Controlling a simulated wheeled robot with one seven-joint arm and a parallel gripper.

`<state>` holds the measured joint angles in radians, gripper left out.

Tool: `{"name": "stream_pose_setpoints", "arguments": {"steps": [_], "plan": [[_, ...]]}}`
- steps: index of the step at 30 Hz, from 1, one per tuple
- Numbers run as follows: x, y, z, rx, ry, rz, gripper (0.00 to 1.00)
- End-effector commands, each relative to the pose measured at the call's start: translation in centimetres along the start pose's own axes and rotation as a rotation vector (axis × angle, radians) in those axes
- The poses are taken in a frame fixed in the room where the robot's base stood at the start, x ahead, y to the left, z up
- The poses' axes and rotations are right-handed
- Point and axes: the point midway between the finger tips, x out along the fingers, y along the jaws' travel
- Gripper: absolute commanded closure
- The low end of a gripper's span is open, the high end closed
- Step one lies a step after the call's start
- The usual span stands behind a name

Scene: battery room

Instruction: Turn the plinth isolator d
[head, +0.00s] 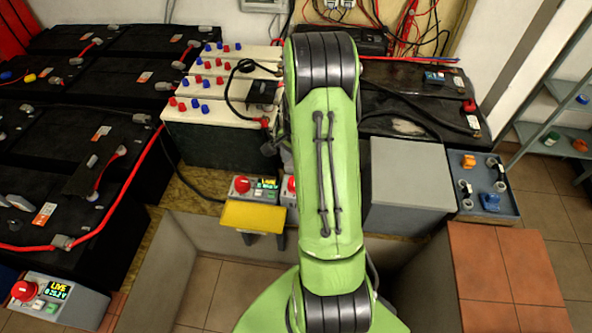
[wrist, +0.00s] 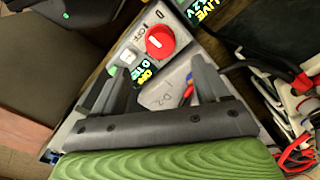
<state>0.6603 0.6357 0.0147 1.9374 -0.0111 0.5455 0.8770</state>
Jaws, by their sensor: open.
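A letter that looks like D is printed beside the knob. My gripper (wrist: 158,72) is open and empty, its fingers pointing toward this box, with the knob beyond the gap between them. I cannot tell whether a finger touches the box. In the head view a red knob (head: 291,184) shows partly behind my arm; my gripper is hidden there.
A neighbouring isolator (head: 241,185) with a lit display stands left of my arm, behind a yellow block (head: 253,217). Another isolator (head: 25,291), reading LIVE, is at front left. Black batteries (head: 125,75) fill the left. A grey box (head: 408,185) stands right of my arm.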

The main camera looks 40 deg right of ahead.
Motion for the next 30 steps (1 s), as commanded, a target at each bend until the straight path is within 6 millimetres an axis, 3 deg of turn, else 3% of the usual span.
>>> {"name": "stream_pose_setpoints", "arguments": {"steps": [1, 3, 9, 27, 30], "plan": [[-2.0, -0.1, -0.1, 0.0, 0.004, -0.004, 0.25], [-3.8, -0.1, -0.1, 0.0, 0.003, -0.004, 0.25], [-7.1, -0.1, 0.0, 0.0, 0.0, -0.001, 0.25], [-7.5, 0.0, 0.0, 0.0, -0.001, 0.0, 0.25], [-8.7, -0.3, 0.7, -0.039, 0.008, -0.011, 0.25]]}}
